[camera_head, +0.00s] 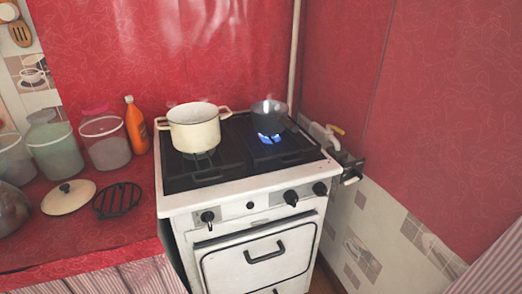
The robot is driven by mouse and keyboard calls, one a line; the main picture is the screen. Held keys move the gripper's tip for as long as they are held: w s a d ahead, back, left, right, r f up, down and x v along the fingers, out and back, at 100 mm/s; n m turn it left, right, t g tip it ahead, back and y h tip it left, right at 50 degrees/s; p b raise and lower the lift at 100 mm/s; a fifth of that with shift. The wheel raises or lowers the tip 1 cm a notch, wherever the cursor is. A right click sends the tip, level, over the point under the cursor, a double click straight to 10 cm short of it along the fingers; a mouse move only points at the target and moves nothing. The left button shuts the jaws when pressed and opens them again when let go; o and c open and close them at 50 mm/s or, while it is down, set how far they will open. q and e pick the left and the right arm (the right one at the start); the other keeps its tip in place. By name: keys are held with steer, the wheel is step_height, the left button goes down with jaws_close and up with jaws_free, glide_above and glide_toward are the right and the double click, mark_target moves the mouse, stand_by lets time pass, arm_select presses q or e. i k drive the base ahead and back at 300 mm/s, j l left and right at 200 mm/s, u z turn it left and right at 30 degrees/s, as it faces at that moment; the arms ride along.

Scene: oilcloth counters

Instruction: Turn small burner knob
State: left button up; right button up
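A white stove (182,204) stands in the middle of the head view. Its front panel has a black knob at the left (207,217), a middle-right knob (291,198) and a far-right knob (320,188). A small round black button (250,205) sits between them. A small dark pot (268,112) stands on the back right burner, with a blue flame (269,138) under it. A large cream pot (195,134) stands on the left side; no flame shows under it. Which knob serves the small burner cannot be told. Neither of my grippers is in view.
The oven door (262,262) with its black handle is below the knobs. Jars (55,150), an orange bottle (135,126), a lid (69,198) and a black grate (117,200) are on the red counter (90,245) at left.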

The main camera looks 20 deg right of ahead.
mark_target(319, 188)
steer(key=k+l, duration=1.15)
